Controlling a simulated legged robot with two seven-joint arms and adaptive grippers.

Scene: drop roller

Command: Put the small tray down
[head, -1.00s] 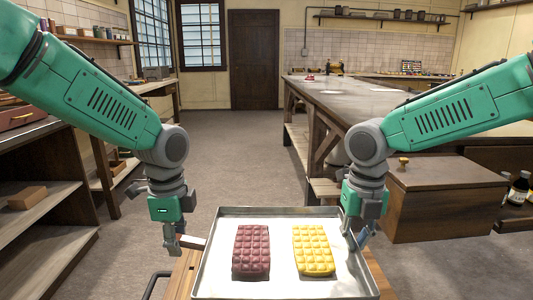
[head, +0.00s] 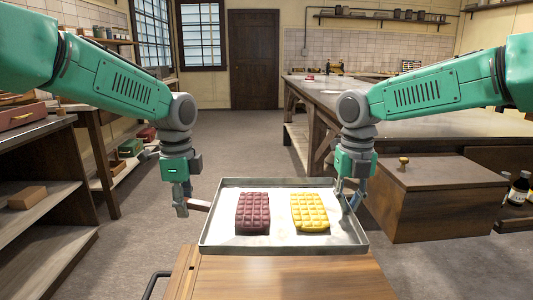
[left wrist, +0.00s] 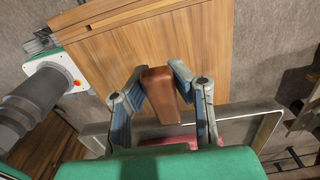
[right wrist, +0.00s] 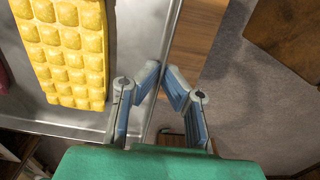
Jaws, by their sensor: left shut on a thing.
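The small grey metal tray (head: 285,243) sits level in the head view over a wooden tabletop. I cannot tell whether it touches it. A dark brown candy slab (head: 252,213) and a yellow slab (head: 309,212) lie in it. My left gripper (head: 181,207) is at the tray's left side. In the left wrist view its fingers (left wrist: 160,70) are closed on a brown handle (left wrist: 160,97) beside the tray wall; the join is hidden. My right gripper (head: 350,198) is at the tray's right rim. In the right wrist view its fingertips (right wrist: 164,70) close around that rim.
The wooden tabletop (head: 290,275) shows bare in front of the tray. A wooden chest (head: 440,190) stands at the right, with bottles (head: 518,188) beyond it. Shelves (head: 40,210) stand at the left. The floor ahead is clear.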

